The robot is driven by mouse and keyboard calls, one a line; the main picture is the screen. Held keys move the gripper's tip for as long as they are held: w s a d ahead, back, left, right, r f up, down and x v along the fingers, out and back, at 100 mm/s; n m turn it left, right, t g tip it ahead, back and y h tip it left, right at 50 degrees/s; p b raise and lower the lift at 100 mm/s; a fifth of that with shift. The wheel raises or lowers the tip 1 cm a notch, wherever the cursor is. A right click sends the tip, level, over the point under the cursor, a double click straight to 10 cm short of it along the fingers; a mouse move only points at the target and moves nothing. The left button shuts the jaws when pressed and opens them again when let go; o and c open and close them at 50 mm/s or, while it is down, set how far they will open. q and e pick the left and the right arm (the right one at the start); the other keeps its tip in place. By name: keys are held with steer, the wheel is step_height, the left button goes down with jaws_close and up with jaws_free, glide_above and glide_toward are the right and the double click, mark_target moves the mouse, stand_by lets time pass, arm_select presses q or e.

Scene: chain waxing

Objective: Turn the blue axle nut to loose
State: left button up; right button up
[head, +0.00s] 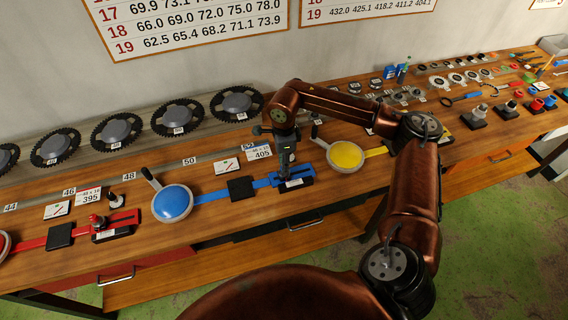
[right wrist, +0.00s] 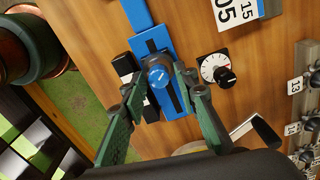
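In the head view this blue bar (head: 262,184) lies on the bench, and the nut is hidden by my gripper. My right gripper (right wrist: 162,80) points down over it, with green fingers on either side of the nut. The fingers look apart, with small gaps to the nut; firm contact does not show. In the head view the right gripper (head: 286,172) stands above the bar's right end. My left gripper is not in view.
A white dial with a black knob (right wrist: 216,68) is close beside the blue bar. A blue disc (head: 172,203) and a yellow disc (head: 345,155) lie left and right. A red bar (head: 124,217) with its own nut is farther left. Chainrings (head: 180,117) line the back.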

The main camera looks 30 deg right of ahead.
steer(key=shift+o, duration=0.5)
steer(key=shift+r, duration=0.15)
step_height(320, 180, up, 12)
steer(key=shift+f, duration=0.2)
stand_by(0.4)
